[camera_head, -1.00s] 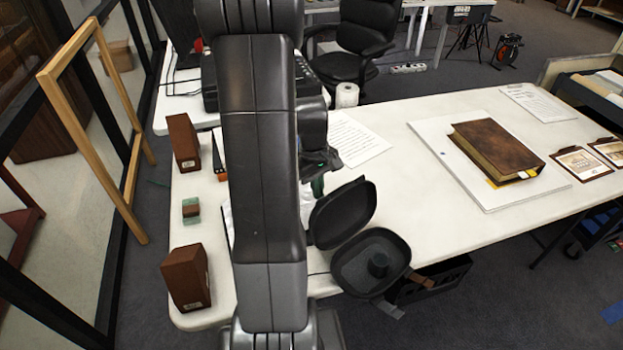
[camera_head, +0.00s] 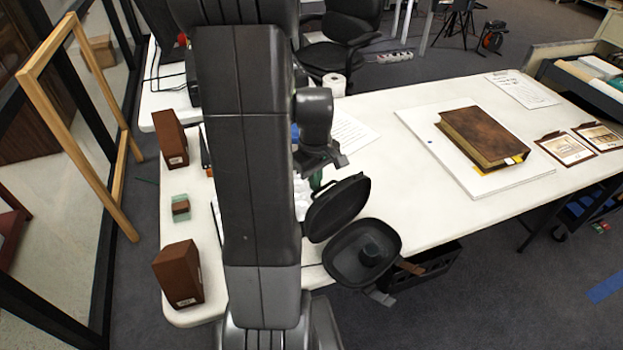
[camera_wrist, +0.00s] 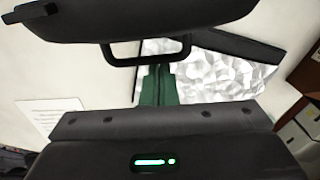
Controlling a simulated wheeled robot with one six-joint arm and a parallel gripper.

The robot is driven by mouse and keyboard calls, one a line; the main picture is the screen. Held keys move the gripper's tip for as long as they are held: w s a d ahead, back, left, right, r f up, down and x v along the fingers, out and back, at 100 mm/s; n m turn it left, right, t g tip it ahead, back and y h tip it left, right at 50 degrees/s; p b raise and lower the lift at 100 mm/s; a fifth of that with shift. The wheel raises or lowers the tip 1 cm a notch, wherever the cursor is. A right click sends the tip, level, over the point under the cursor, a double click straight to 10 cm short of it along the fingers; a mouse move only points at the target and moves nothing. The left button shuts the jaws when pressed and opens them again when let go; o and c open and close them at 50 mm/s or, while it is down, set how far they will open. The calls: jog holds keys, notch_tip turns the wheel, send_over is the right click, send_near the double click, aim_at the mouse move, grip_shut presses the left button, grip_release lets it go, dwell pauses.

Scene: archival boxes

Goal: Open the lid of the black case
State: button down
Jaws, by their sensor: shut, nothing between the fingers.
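The black case stands open near the table's front edge in the head view. Its lid (camera_head: 337,207) is raised and tilted back, and its base (camera_head: 350,262) lies to the lower right with a small dark round piece inside. My gripper (camera_head: 335,160) is just above and behind the raised lid, partly hidden by my arm. It is shut and empty; I cannot tell whether it touches the lid. In the wrist view, a dark body with a loop handle (camera_wrist: 150,50), possibly the case, crosses the top.
A brown book (camera_head: 485,137) lies on a white board to the right. Brown boxes (camera_head: 180,273) stand along the left table edge. The table between case and book is mostly clear.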

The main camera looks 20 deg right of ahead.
notch_tip(320, 180, up, 14)
jog(key=shift+f, duration=0.15)
dwell(0.6)
jog(key=shift+a+f, duration=0.1)
notch_tip(320, 180, down, 14)
jog(key=shift+w, duration=0.2)
dwell(0.5)
